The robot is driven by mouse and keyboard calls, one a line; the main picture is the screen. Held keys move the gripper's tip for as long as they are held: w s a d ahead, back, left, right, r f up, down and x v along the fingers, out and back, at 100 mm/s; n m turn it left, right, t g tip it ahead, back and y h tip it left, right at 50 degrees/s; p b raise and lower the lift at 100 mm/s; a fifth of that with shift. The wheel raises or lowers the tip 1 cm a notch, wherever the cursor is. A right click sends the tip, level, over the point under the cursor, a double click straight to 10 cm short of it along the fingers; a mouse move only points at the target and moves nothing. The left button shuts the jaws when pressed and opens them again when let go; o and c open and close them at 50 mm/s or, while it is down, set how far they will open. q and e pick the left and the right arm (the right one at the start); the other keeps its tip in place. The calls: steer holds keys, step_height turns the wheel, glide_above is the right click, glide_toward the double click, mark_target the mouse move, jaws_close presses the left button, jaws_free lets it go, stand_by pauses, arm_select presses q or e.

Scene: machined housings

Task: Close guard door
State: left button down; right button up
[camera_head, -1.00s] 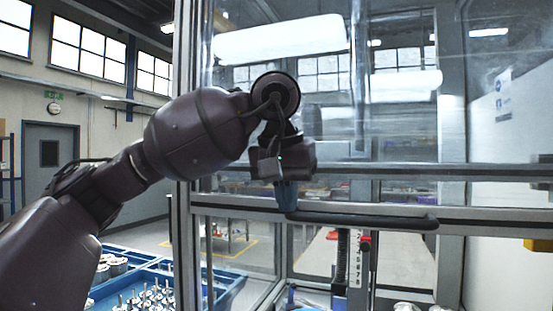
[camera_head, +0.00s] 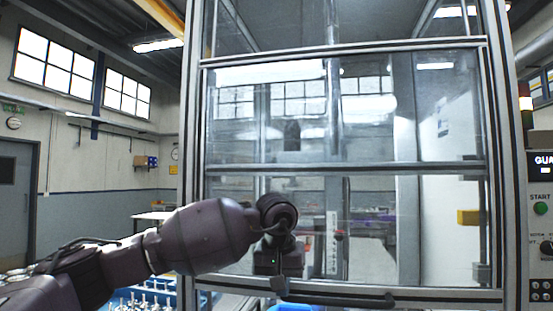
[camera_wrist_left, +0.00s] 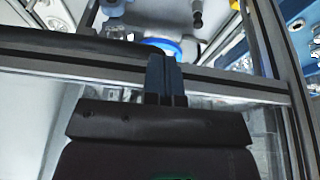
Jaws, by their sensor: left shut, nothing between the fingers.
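The guard door (camera_head: 340,168) is a clear panel in a grey metal frame, upright on the front of the machine. Its black bar handle (camera_head: 350,299) runs along the bottom rail, near the lower edge of the head view. My left gripper (camera_head: 280,287) is shut and empty, pointing down at the handle's left end. In the left wrist view its blue fingertips (camera_wrist_left: 163,72) are together beside the end of the dark handle (camera_wrist_left: 60,48). I cannot tell whether they touch it. My right gripper is not in view.
A control panel (camera_head: 541,210) with a green button stands at the right of the door. Blue trays (camera_head: 150,293) with metal parts lie at lower left, under my left arm. In the left wrist view a round blue part (camera_wrist_left: 163,46) shows beyond the fingers.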

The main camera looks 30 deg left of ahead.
arm_select(q)
step_height(320, 180, down, 29)
steer(key=b, duration=0.9)
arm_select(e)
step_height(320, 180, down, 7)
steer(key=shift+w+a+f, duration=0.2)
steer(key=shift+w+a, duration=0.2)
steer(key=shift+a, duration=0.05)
arm_select(q)
steer(key=w+p+v, duration=0.1)
steer(key=p+v, duration=0.2)
steer(key=v, duration=1.1)
steer(key=shift+w+a+r, duration=0.15)
steer(key=shift+w+r, duration=0.05)
steer(key=shift+r, duration=0.35)
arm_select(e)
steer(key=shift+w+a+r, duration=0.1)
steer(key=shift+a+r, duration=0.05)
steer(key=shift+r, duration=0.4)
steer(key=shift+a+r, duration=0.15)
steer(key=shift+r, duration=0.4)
